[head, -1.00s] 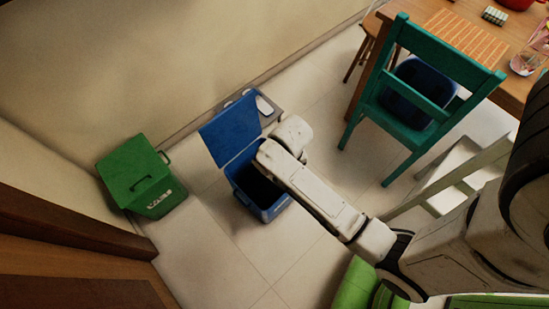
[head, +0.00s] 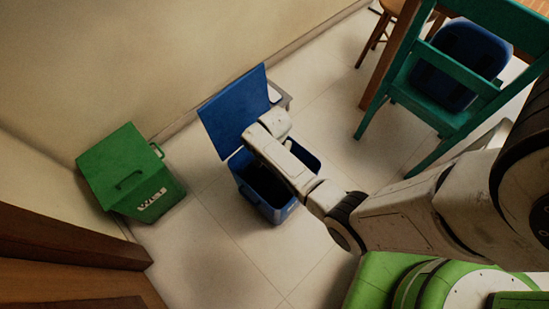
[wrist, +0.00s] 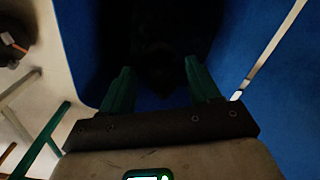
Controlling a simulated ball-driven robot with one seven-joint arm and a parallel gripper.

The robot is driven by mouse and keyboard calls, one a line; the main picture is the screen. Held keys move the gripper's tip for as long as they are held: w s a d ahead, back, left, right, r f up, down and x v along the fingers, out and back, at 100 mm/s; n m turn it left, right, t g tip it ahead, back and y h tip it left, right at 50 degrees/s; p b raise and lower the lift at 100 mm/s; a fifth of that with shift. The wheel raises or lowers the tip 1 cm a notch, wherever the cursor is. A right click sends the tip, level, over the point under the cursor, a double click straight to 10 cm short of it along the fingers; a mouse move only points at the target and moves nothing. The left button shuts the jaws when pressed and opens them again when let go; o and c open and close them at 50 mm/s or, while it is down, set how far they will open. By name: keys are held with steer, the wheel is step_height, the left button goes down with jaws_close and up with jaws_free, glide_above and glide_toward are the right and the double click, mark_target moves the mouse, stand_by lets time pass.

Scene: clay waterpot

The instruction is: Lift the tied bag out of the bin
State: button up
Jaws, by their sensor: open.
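The blue bin (head: 285,210) stands on the floor with its lid (head: 237,110) swung open toward the wall. Its inside is very dark. In the wrist view, my gripper (wrist: 157,62) has its two green fingers spread apart and points into the bin, whose blue wall (wrist: 75,45) shows at the left. A faint dark lump (wrist: 160,78) lies between or beyond the fingers. It may be the tied bag, but it is too dark to tell its outline or whether the fingers touch it. In the head view, my arm hides the gripper and part of the opening.
A green bin (head: 130,180) with its lid shut stands left of the blue one. A teal chair (head: 440,120) holding a blue container (head: 465,60) stands at the right. A wall is behind, and brown wooden furniture (head: 60,235) is at the lower left. The floor between is clear.

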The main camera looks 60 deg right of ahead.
steer(key=b, duration=0.3)
glide_above(275, 179)
steer(key=w+d, duration=0.2)
steer(key=d, duration=0.1)
steer(key=f, duration=0.6)
steer(key=shift+s+a+f, duration=0.15)
steer(key=shift+a+f, duration=0.1)
steer(key=shift+f, duration=0.05)
steer(key=shift+c, duration=0.4)
jaws_close()
steer(key=shift+r, duration=0.1)
